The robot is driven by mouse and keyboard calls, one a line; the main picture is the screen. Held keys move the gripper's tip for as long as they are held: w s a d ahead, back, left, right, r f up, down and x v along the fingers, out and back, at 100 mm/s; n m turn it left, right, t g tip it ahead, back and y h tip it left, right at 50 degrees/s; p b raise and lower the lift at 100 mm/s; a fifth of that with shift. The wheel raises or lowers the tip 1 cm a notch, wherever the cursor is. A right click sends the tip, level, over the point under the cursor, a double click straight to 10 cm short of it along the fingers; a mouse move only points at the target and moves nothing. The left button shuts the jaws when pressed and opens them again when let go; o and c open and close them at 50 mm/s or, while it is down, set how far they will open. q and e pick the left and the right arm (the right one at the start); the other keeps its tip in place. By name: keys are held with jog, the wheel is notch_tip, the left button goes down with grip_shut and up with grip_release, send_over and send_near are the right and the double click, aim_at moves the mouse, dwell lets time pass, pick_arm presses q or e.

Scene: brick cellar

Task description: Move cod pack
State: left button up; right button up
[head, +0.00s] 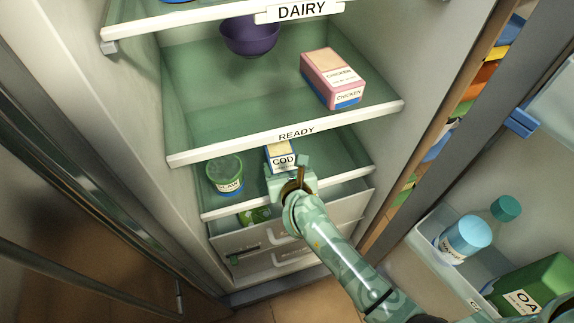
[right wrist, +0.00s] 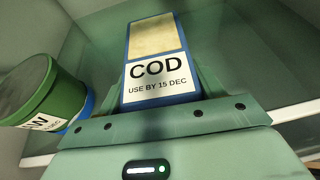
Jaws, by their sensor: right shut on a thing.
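The cod pack (head: 281,158) is a small box with blue edges and a white label, on the shelf below the one marked READY. In the right wrist view the cod pack (right wrist: 158,60) reads "COD, USE BY 15 DEC" and fills the space between the fingers. My right gripper (head: 287,172) reaches in from the lower right and is shut on the pack; it also shows in the right wrist view (right wrist: 160,95). The pack's underside is hidden, so I cannot tell whether it touches the shelf. My left gripper is not in view.
A green-lidded tub (head: 225,175) stands left of the pack, close to the gripper. The READY shelf (head: 290,131) above holds a chicken box (head: 332,78) and a purple bowl (head: 250,36). Drawers (head: 290,233) lie below.

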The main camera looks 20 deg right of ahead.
jog(key=o, duration=1.3)
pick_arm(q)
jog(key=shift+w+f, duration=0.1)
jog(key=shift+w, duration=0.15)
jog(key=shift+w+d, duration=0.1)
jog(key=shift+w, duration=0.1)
pick_arm(e)
jog(key=shift+s, duration=0.1)
jog(key=shift+s+r+p, duration=0.25)
jog(key=shift+s+p, duration=0.05)
jog(key=shift+s, duration=0.05)
jog(key=p+v, duration=0.1)
jog(key=v, duration=0.2)
jog(key=p+v, duration=0.1)
jog(key=v, duration=0.1)
jog(key=shift+r+p, duration=0.3)
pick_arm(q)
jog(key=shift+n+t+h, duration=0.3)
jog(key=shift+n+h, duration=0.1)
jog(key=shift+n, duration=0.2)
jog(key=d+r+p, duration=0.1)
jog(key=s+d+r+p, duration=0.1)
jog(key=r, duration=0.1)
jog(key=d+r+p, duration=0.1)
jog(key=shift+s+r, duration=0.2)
pick_arm(e)
jog(key=v, duration=1)
jog(key=shift+s+f, duration=0.15)
jog(key=shift+f, duration=0.1)
